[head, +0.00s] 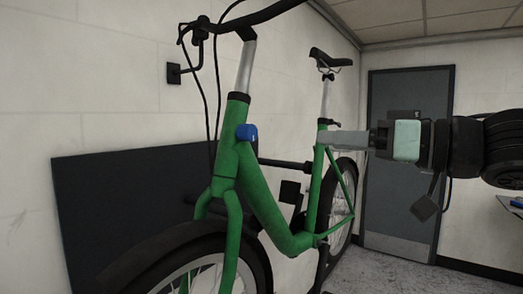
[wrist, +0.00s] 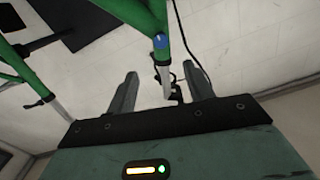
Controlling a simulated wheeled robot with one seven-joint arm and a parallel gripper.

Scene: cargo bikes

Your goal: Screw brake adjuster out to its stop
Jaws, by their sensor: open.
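The brake adjuster is a blue knob (head: 247,132) on the green down tube of the bike (head: 262,200), just below the head tube. It also shows in the wrist view as a small blue spot (wrist: 160,41), above and between my fingers. My gripper (head: 324,138) is at the right in the head view, its fingers pointing left, clear of the knob. How far the knob is screwed out cannot be told.
The handlebar (head: 265,14) and its cables hang above the knob. A dark panel (head: 110,200) is on the white wall. A grey door (head: 408,185) is behind my arm.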

